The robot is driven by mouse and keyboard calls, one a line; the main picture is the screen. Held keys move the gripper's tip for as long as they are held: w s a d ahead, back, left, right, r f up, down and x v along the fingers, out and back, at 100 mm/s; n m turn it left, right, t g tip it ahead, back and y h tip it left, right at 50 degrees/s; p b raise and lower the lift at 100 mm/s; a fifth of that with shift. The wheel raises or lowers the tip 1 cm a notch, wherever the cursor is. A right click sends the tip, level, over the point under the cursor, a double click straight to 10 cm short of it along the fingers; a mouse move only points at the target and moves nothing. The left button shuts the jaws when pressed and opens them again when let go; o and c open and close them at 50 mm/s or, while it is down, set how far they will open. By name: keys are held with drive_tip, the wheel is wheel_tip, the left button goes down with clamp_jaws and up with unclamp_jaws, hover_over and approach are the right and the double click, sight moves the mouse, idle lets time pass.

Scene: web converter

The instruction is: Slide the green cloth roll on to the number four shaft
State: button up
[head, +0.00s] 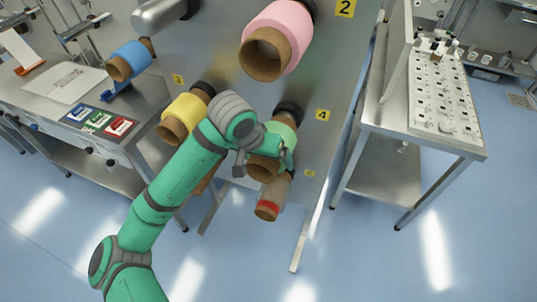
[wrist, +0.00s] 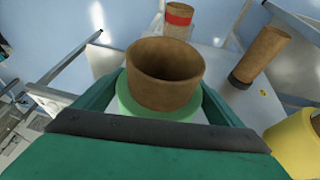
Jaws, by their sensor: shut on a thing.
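The green cloth roll (head: 283,137) has a brown cardboard core that sticks out towards the camera. It sits at the number four shaft, beside the yellow "4" label (head: 323,115). A dark ring (head: 289,108) shows behind the roll. The shaft itself is hidden by the roll. My gripper (head: 265,151) is shut around the green roll. In the wrist view the green roll (wrist: 160,112) and its core (wrist: 165,73) lie between the two fingers. I cannot tell whether the roll touches the dark ring.
A pink roll (head: 287,30) is above, by the "2" label (head: 345,8). A yellow roll (head: 186,108) is to the left, and a core with a red band (head: 272,200) is just below. A steel bench (head: 400,140) stands at right. Open blue floor lies below.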

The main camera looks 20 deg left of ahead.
sight(257, 180)
drive_tip(key=shift+s, duration=1.2)
drive_tip(key=shift+s+a, duration=0.15)
drive_tip(key=shift+s, duration=2.3)
drive_tip(key=shift+s, duration=2.5)
drive_tip(key=shift+s+a, duration=0.1)
drive_tip(key=shift+s, duration=0.55)
